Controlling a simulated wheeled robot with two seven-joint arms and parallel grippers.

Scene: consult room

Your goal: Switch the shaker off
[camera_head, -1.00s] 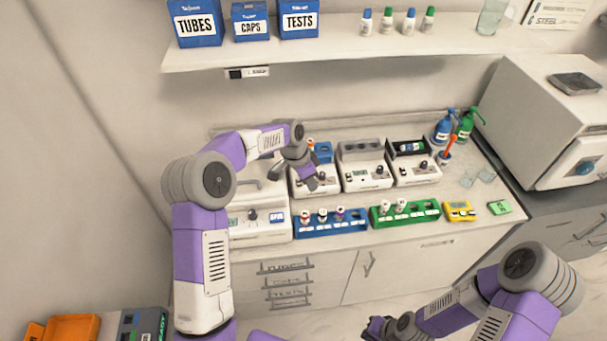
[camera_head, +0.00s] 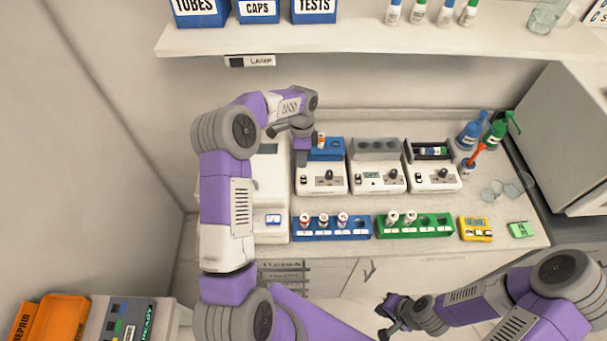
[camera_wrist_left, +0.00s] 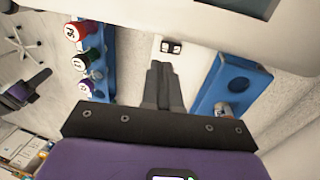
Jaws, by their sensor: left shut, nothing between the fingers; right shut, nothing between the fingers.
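A white device with a blue top block (camera_head: 326,151), which looks like the shaker, stands on the bench. Its front panel (camera_head: 322,186) carries a knob (camera_head: 329,175) and a small dark switch. An orange-capped tube (camera_head: 321,139) sits in the block. My left gripper (camera_head: 302,161) is shut and empty at the left of this device, pointing down. In the left wrist view, its fingertips (camera_wrist_left: 160,67) lie just short of the black rocker switch (camera_wrist_left: 171,47); I cannot tell whether they touch the panel. My right gripper (camera_head: 384,322) is shut and empty, low in front of the bench.
A grey-block device (camera_head: 377,148) and a roller device (camera_head: 435,178) stand to the right. A blue tube rack (camera_head: 355,234) and a green rack (camera_head: 434,230) stand in front, with a yellow timer (camera_head: 475,229) alongside. A larger white machine (camera_head: 270,185) stands left.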

